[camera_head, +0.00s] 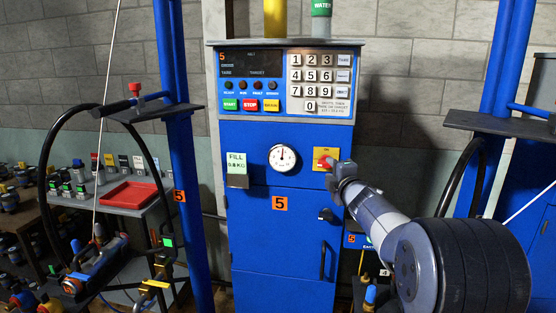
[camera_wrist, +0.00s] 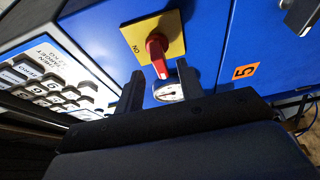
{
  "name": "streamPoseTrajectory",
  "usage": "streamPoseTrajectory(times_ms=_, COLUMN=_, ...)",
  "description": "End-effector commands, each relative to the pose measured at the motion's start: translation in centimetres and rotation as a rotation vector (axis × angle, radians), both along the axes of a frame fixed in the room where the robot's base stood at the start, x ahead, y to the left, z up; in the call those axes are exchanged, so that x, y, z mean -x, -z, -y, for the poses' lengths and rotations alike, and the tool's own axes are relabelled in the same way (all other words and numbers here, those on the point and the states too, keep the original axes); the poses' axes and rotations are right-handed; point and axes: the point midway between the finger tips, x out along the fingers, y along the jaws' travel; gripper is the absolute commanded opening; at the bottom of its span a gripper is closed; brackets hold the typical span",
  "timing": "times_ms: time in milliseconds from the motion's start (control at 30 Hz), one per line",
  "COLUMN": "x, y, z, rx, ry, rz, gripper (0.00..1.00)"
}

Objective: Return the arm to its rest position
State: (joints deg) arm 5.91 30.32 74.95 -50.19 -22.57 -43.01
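My arm reaches in from the lower right of the head view to the front of the blue scale cabinet (camera_head: 260,230). My gripper (camera_head: 333,166) is at the yellow plate (camera_head: 320,153) with the red rotary switch. In the wrist view, my gripper's two dark fingers (camera_wrist: 160,70) stand apart. The red switch handle (camera_wrist: 156,50) points down toward the gap between them, with space on both sides. The yellow plate (camera_wrist: 140,32) carries the word ON. I cannot tell how far the fingertips are from the handle in depth.
A round dial (camera_head: 282,158) and a FILL sign (camera_head: 237,168) are left of the switch. A keypad panel (camera_head: 322,82) is above. A black knob (camera_head: 326,214) and door handle (camera_head: 323,260) stick out below. Blue posts (camera_head: 180,130) flank the cabinet; a red tray (camera_head: 130,194) is left.

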Motion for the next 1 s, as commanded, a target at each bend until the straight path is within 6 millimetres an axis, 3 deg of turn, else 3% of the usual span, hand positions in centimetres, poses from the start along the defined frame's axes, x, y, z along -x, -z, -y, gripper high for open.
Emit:
streamPoseTrajectory(times_ms=200, x=-3.1, y=-0.1, z=-0.7, rx=0.0, ry=-0.001, rz=-0.001, gripper=0.36)
streamPoseTrajectory(times_ms=400, x=-4.7, y=0.0, z=-1.0, rx=-0.001, ry=-0.001, rz=0.0, gripper=0.36)
streamPoseTrajectory(times_ms=1000, x=-4.5, y=0.0, z=-0.9, rx=-0.002, ry=0.0, rz=0.001, gripper=0.36)
